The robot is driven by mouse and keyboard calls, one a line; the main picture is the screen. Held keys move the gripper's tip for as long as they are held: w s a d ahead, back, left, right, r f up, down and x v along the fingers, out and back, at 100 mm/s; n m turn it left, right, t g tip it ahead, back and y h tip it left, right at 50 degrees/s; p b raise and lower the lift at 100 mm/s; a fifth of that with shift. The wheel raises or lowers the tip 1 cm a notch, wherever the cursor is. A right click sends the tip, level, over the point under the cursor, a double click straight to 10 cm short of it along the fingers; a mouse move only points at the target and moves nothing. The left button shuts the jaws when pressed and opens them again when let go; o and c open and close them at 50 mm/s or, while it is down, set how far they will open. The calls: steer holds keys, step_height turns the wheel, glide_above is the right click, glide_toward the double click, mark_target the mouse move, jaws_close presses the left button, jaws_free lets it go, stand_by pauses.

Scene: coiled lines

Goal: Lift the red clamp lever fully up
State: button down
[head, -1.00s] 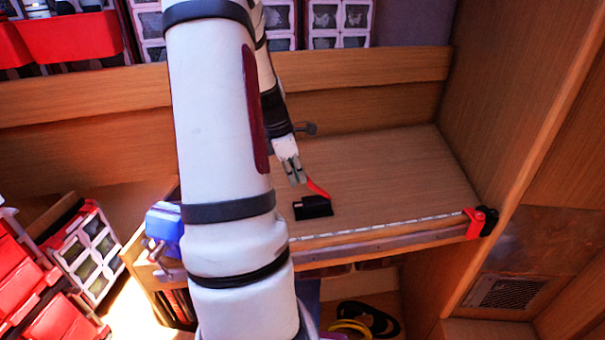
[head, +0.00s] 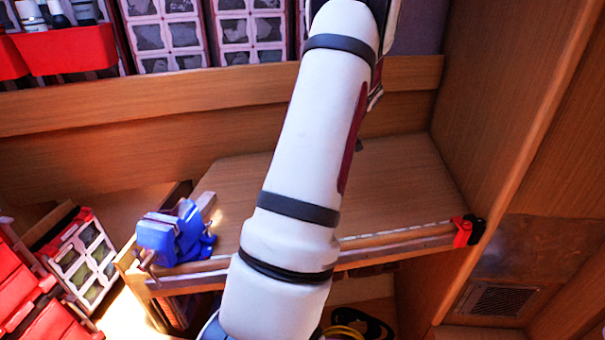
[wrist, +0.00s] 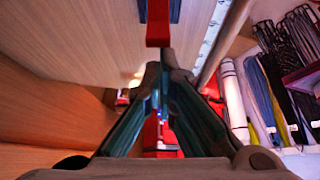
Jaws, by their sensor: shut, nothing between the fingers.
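The red clamp lever (wrist: 158,28) shows at the top middle of the wrist view, with its black base (wrist: 175,10) at its sides. My gripper (wrist: 165,68) is shut and empty, its fingertips just below the lever's near end in that picture. I cannot tell whether they touch it. How far the lever is raised is unclear from this angle. In the head view my arm hides the lever and its base, and the fingertips cannot be made out.
A blue vise (head: 175,235) stands at the workbench's (head: 400,190) left front corner. A red and black piece (head: 465,231) sits at its right front corner, at the end of a measuring strip. Wooden walls close the back and right. Red bins (head: 75,45) are at upper left.

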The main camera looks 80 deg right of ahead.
steer(key=shift+s+d+t+y, duration=0.3)
steer(key=shift+s+t, duration=0.5)
steer(key=shift+s, duration=0.05)
steer(key=shift+w, duration=0.1)
steer(key=shift+r, duration=0.2)
steer(key=shift+r, duration=0.7)
steer(key=v, duration=1.2)
